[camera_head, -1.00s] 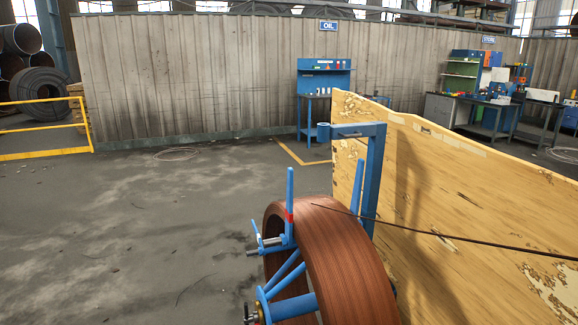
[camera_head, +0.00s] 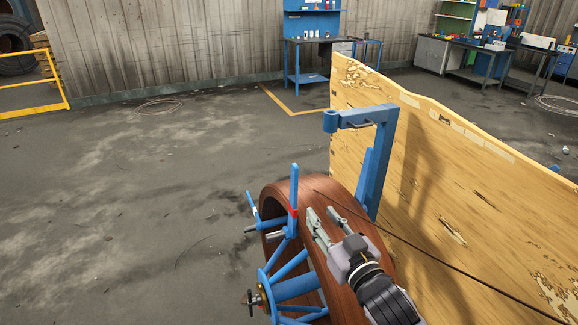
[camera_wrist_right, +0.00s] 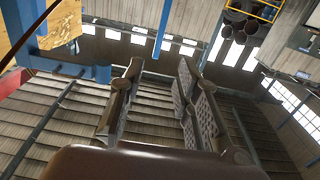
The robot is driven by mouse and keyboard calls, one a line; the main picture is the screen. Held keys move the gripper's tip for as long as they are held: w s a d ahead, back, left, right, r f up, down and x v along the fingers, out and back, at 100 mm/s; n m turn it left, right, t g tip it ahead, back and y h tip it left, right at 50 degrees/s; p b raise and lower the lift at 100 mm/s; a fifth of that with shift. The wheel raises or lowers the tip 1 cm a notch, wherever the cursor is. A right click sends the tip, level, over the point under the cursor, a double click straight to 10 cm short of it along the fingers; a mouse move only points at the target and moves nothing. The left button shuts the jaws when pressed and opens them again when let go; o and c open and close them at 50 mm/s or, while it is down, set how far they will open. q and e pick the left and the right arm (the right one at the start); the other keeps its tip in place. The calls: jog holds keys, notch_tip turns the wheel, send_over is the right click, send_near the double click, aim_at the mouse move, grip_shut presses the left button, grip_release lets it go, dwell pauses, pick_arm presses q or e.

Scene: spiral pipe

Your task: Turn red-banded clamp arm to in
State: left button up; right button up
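The red-banded clamp arm (camera_head: 295,182) is a blue bar standing nearly upright at the left face of the brown coil (camera_head: 276,193), with a red band near its lower part. My right gripper (camera_head: 322,211) is over the coil, just right of the clamp arm and apart from it. Its two fingers are spread with nothing between them; they also show apart in the right wrist view (camera_wrist_right: 155,95). A blue bar (camera_wrist_right: 162,28) shows beyond the fingers there; I cannot tell which part it is. My left gripper is not in view.
A second blue clamp arm (camera_head: 253,206) leans left of the banded one. A blue post with a bracket (camera_head: 383,150) stands behind the coil, before a wooden panel (camera_head: 450,190). A dark strand (camera_head: 420,243) crosses right. Floor left of the coil is clear.

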aim_at(296, 180)
jog(key=p+x, duration=0.4)
jog(key=x, duration=1.1)
jog(key=shift+r+p, duration=0.15)
jog(key=shift+p, duration=0.25)
jog(key=shift+x, duration=0.8)
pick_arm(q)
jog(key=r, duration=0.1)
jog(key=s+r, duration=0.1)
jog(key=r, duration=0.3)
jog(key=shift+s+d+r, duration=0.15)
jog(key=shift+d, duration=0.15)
pick_arm(e)
grip_shut()
